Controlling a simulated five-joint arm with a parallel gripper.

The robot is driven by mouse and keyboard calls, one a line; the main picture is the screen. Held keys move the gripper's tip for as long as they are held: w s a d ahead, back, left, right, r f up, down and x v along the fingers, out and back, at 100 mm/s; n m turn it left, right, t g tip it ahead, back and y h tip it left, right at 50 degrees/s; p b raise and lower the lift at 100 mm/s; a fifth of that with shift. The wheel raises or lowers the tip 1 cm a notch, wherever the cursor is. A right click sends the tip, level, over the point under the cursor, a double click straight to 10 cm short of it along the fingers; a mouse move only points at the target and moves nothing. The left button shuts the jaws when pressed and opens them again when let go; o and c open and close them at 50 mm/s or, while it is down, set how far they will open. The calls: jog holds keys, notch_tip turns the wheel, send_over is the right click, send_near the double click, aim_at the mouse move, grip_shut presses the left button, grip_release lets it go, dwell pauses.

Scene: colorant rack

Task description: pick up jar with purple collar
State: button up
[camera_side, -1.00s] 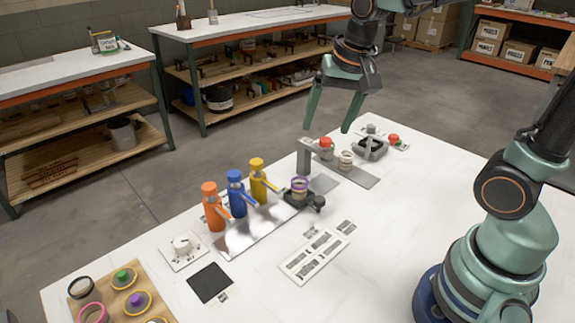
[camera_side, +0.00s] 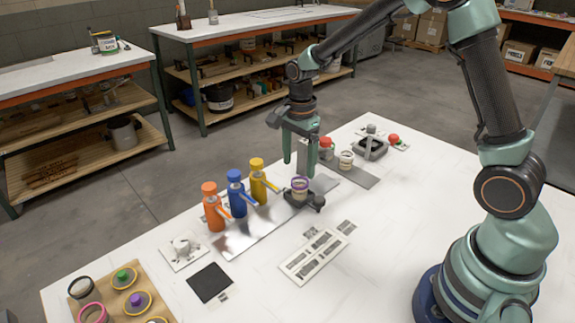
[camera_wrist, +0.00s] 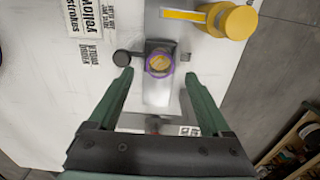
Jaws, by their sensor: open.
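The jar with the purple collar (camera_side: 300,187) stands upright in a dark holder at the right end of the metal strip, near the yellow dispenser. In the wrist view the jar (camera_wrist: 159,63) is seen from above, with yellow inside its purple ring. My gripper (camera_side: 299,170) is open above and close to the jar in the side view. In the wrist view my gripper's fingertips (camera_wrist: 157,73) are spread to either side of the jar, with the jar just ahead between them. I cannot tell the exact height gap.
Orange (camera_side: 214,207), blue (camera_side: 236,190) and yellow (camera_side: 258,180) dispensers stand left of the jar. A printed white card (camera_side: 314,254) lies in front.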

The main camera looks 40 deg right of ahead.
aim_at(300, 183)
jog(key=f, duration=0.7)
jog(key=shift+d+f, duration=0.1)
jog(key=shift+d, duration=0.15)
grip_shut()
